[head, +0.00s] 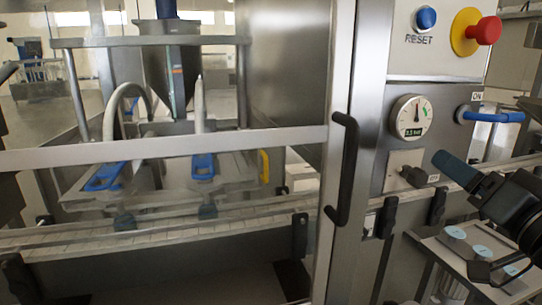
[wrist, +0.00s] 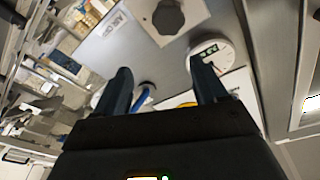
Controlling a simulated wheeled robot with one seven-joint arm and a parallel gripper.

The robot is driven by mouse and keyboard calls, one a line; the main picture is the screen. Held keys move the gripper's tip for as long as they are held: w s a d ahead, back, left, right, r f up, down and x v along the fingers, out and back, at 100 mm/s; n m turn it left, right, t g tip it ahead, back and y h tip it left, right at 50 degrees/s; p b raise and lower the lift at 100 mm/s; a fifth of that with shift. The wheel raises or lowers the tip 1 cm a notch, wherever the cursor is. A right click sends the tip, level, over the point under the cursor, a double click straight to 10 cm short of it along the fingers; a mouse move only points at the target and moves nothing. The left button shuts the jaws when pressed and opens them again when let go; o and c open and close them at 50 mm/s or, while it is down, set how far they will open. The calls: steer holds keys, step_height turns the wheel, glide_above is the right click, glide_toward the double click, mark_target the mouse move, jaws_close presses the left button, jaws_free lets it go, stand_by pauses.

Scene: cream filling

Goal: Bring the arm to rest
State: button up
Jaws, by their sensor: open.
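My gripper (head: 454,168) is at the right of the head view, in front of the machine's control panel (head: 434,100). Its blue-grey fingers point left and up toward the panel, below the blue handle (head: 495,116) and right of the black knob (head: 417,177). In the wrist view the two fingers of my gripper (wrist: 162,86) stand apart with nothing between them. The blue handle (wrist: 143,97) shows beyond that gap, apart from the fingers as far as I can tell. The black arm behind the gripper runs off the right edge of the head view.
A pressure gauge (head: 410,117), a blue RESET button (head: 426,18) and a red emergency stop (head: 486,30) are on the panel. A framed door with a black handle (head: 343,170) covers the filling machine. A tray with white-lidded jars (head: 455,232) lies below my arm.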

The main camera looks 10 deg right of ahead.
steer(key=s+a+f+g, duration=0.1)
steer(key=s+a+f, duration=0.25)
steer(key=f, duration=0.25)
steer(key=s+a+f+g+h, duration=0.1)
steer(key=s+a+f, duration=0.25)
steer(key=f, duration=0.25)
steer(key=s+a+f+g, duration=0.1)
steer(key=s+a+f, duration=0.25)
steer(key=f, duration=0.25)
steer(key=s+a+f+n+y, duration=0.1)
steer(key=s+a+n, duration=0.1)
steer(key=s, duration=0.5)
steer(key=s+a+f+n+g+y, duration=0.1)
steer(key=s+a+f+n, duration=0.1)
steer(key=s, duration=0.6)
steer(key=s+a+f+n, duration=0.2)
steer(key=s, duration=0.5)
steer(key=shift+s+f+g+y, duration=0.25)
steer(key=shift+s+g+y, duration=0.05)
steer(key=shift+g+y, duration=0.1)
steer(key=shift+a, duration=0.1)
steer(key=shift+c, duration=0.3)
